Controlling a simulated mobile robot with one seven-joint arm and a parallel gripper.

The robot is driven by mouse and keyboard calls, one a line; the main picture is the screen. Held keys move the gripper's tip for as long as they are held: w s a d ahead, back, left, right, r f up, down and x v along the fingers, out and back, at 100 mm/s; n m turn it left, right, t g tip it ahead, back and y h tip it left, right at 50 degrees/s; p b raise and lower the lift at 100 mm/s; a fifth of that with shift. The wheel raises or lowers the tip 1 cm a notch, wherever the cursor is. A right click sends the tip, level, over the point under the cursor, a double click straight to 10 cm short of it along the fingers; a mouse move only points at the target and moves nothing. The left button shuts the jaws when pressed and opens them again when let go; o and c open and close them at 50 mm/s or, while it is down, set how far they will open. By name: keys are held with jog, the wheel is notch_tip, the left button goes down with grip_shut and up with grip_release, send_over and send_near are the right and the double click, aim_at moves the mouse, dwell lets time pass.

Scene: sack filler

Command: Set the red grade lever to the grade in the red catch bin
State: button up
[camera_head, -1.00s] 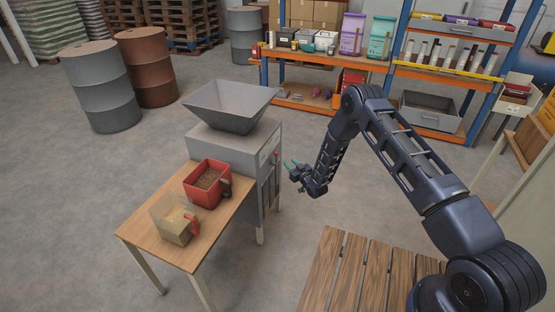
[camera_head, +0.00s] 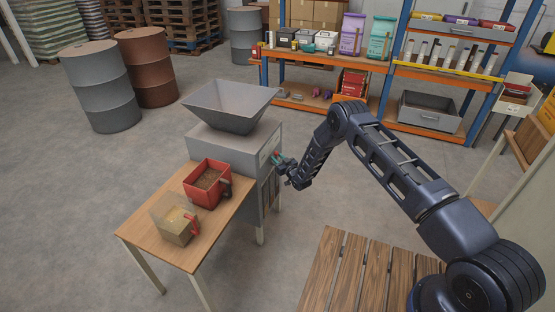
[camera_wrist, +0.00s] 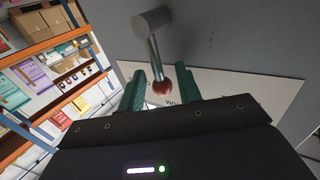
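The red grade lever shows in the wrist view as a grey shaft with a red knob (camera_wrist: 162,89), hanging from a round grey pivot (camera_wrist: 152,20) on the machine's side. My gripper (camera_wrist: 161,78) is open, with one green finger on each side of the knob and small gaps visible. In the head view my gripper (camera_head: 279,158) is at the right side of the grey sack filler (camera_head: 232,143). The red catch bin (camera_head: 207,198) stands on the wooden table and holds brown coarse material; its grade cannot be read.
A clear bin (camera_head: 176,222) with a red handle and tan contents stands on the table (camera_head: 190,252) in front of the red bin. A grey hopper (camera_head: 230,108) tops the machine. A slatted wooden surface (camera_head: 350,275) lies to the right. Shelving (camera_head: 330,58) stands behind.

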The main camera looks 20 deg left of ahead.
jog(key=shift+w+a, duration=0.25)
jog(key=shift+a, duration=0.05)
jog(key=shift+c, duration=0.2)
grip_shut()
jog(key=shift+r, duration=0.1)
jog(key=shift+w+r+m+g+h, duration=0.15)
jog(key=shift+w+m+g+h, duration=0.35)
jog(key=shift+w+m, duration=0.5)
jog(key=shift+w+f+m+g+h, duration=0.15)
jog(key=shift+w+m+g+h, duration=0.35)
jog(key=shift+m, duration=0.4)
jog(key=shift+w+f+m+g+h, duration=0.15)
jog(key=shift+w+m+g+h, duration=0.15)
jog(key=shift+w+m+g, duration=0.45)
jog(key=shift+m, duration=0.25)
jog(key=shift+o, duration=0.2)
grip_release()
jog(key=shift+s, duration=0.1)
jog(key=shift+s+f, duration=0.1)
